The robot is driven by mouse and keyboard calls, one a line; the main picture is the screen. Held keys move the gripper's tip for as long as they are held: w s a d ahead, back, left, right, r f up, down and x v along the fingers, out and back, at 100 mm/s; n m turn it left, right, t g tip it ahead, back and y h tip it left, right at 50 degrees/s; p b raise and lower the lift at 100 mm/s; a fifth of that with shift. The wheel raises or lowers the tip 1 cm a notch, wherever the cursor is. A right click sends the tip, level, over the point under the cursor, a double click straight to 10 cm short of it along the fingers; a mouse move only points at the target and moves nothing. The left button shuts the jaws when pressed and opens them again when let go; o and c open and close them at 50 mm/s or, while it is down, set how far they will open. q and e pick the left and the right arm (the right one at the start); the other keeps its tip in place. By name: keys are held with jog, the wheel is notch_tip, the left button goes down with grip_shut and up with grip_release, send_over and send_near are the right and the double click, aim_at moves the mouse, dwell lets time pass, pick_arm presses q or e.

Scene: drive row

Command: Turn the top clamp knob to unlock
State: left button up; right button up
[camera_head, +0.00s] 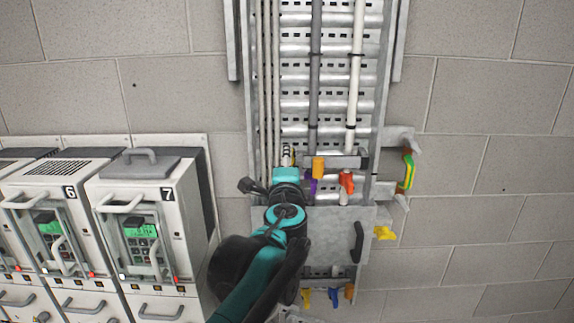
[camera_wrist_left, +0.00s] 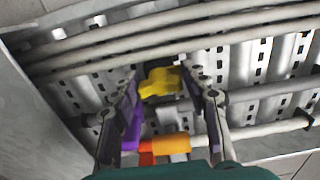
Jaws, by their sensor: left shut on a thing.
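My left gripper (camera_wrist_left: 163,76) is shut on a yellow knob (camera_wrist_left: 160,84), one finger on each side of it. In the head view my left gripper (camera_head: 286,182) is at the left part of the upper clamp row and hides the yellow knob. An orange knob (camera_head: 318,167), a purple knob (camera_head: 311,186) and a red knob (camera_head: 347,182) are just right of it. The purple knob (camera_wrist_left: 131,132) and orange knob (camera_wrist_left: 165,148) also show in the wrist view, close to the fingers. My right gripper is not in view.
A cable ladder (camera_head: 328,104) with vertical pipes runs up the wall. A lower clamp row has several coloured knobs (camera_head: 333,297). A yellow part (camera_head: 384,233) and a striped handle (camera_head: 408,172) are at right. Numbered drive units (camera_head: 150,235) stand at left.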

pick_arm(q)
jog(key=shift+f, duration=0.2)
jog(key=o, duration=1)
jog(key=shift+c, duration=0.2)
jog(key=shift+o, duration=0.5)
jog(key=shift+a, duration=0.1)
jog(key=shift+r, duration=0.1)
jog(key=s, duration=1.2)
